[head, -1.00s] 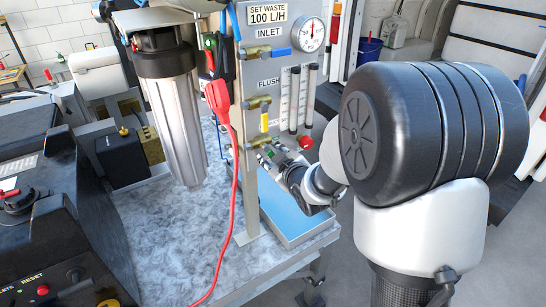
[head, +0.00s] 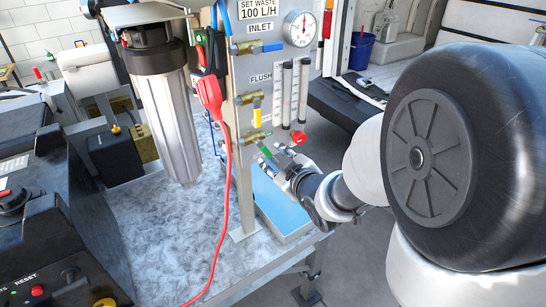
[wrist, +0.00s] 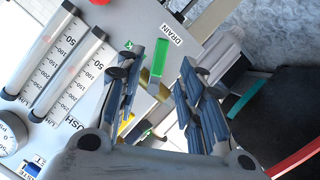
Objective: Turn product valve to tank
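A valve with a green lever handle sits low on the grey panel. In the wrist view the green handle (wrist: 160,58) lies beside a DRAIN label (wrist: 172,36). In the head view the green handle (head: 265,150) shows small, just left of my gripper. My gripper (head: 276,158) is at the lower panel, below the red knob. In the wrist view my gripper (wrist: 157,82) is open, its two fingers apart on either side of the valve, with a gap to the handle. The valve's far-side label is not readable.
Above are a yellow-handled flush valve (head: 257,112), a blue-handled inlet valve (head: 272,47) and two flow tubes (head: 296,90). A red knob (head: 300,138) sits close above my gripper. A red cable (head: 222,180) hangs left. A blue tray (head: 284,215) lies below.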

